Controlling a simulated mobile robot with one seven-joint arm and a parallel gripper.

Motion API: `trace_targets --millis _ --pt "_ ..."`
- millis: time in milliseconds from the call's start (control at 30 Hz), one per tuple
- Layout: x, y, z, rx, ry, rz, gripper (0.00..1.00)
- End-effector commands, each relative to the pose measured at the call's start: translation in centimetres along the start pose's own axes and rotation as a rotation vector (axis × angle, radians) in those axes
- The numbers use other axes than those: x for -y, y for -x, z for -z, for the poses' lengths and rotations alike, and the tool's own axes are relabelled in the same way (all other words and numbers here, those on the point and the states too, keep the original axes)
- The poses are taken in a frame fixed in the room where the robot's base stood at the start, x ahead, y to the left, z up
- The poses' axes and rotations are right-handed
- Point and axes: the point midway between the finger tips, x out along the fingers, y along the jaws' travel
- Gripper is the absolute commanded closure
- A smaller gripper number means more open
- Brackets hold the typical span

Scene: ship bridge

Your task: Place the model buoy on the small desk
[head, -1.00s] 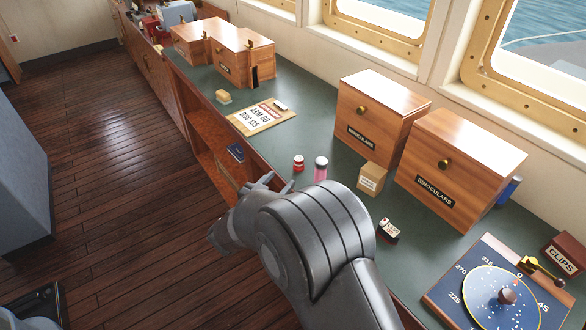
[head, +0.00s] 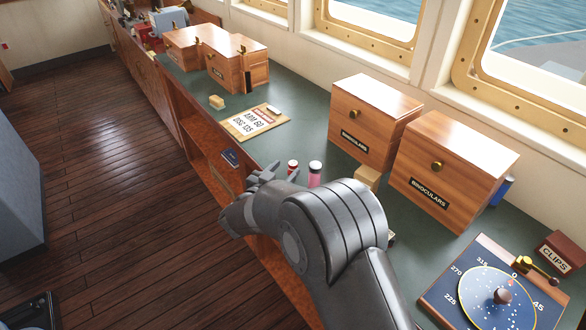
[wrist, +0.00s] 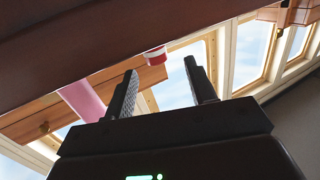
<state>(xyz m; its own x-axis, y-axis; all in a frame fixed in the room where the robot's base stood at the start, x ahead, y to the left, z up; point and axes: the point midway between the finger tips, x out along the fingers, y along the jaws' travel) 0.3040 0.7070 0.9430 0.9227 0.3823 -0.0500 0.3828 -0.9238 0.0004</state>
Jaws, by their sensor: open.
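A small red cylinder with a white band (head: 292,167), which looks like the model buoy, stands upright near the front edge of the green counter. In the wrist view the same red-and-white piece (wrist: 154,57) shows beyond and between my fingertips, partly cut off by a dark brown edge. My gripper (head: 266,172) is open and empty, just left of the cylinder at the counter's front edge, apart from it. Its two fingers also show in the wrist view (wrist: 160,72). I cannot make out which surface is the small desk.
A pink bottle (head: 315,174) stands close right of the cylinder. A small tan box (head: 368,176) is partly behind my arm. Two wooden binocular boxes (head: 374,115) stand along the windows. A clipboard (head: 252,122) lies further back. Dark floor (head: 105,165) is open on the left.

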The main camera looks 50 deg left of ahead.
Motion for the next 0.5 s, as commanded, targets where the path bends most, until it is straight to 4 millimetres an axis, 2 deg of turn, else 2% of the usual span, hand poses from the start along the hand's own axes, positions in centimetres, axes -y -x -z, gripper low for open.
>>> trace_targets --millis 300,500 --pt "-0.4 -4.2 -0.5 -0.001 -0.002 -0.002 0.49" --pt "-0.3 -4.9 -0.5 0.000 -0.001 0.000 0.49"
